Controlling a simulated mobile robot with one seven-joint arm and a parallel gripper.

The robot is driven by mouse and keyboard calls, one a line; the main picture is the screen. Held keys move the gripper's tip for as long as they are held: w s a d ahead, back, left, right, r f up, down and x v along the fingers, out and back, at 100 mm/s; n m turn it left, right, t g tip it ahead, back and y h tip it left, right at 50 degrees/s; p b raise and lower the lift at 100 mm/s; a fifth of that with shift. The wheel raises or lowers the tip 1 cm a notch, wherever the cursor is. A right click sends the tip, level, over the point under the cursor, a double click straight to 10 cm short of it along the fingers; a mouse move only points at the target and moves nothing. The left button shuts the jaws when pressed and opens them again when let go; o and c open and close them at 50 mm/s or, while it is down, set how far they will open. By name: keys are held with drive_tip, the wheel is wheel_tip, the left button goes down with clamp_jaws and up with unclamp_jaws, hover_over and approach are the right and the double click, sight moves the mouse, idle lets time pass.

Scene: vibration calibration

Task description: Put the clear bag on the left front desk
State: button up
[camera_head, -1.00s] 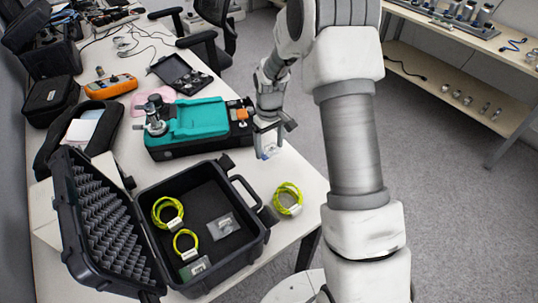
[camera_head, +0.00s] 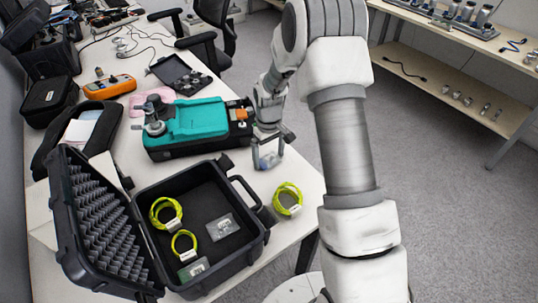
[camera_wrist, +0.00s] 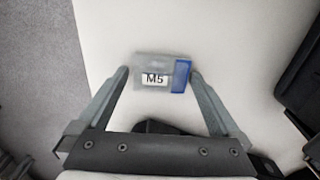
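A small clear bag (camera_wrist: 153,72) with a white "M5" label and a blue right end spans the space between my fingertips in the wrist view. My gripper (camera_wrist: 159,74) has one finger on each side and appears shut on the bag. In the head view, my gripper (camera_head: 268,162) points down over the right edge of the white desk (camera_head: 297,174), with the bag (camera_head: 268,160) between its fingers. The bag is at or just above the desk top; exact contact is hard to tell.
An open black case (camera_head: 248,242) holds yellow-green cable coils and small packets. Another yellow-green coil (camera_head: 288,199) lies on the desk, right of the case. A teal-topped device (camera_head: 200,121) stands left of my gripper. A wooden shelf (camera_head: 450,75) is at the upper right.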

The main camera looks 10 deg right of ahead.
drive_tip(key=shift+r, duration=0.1)
wheel_tip(320, 180, up, 13)
drive_tip(key=p, duration=0.2)
wheel_tip(320, 180, up, 9)
drive_tip(key=m+t, duration=0.1)
hover_over(269, 158)
drive_tip(key=s, duration=0.5)
drive_tip(key=s+r+m+t, duration=0.1)
drive_tip(key=s+r, duration=0.4)
drive_tip(key=s, duration=0.6)
drive_tip(key=s+r+m+t, duration=0.2)
drive_tip(key=s+r, duration=0.3)
drive_tip(key=s, duration=0.7)
drive_tip(key=shift+d+m+t, duration=0.15)
drive_tip(key=shift+m+t, duration=0.15)
drive_tip(key=shift+t, duration=0.5)
drive_tip(key=shift+r, duration=0.1)
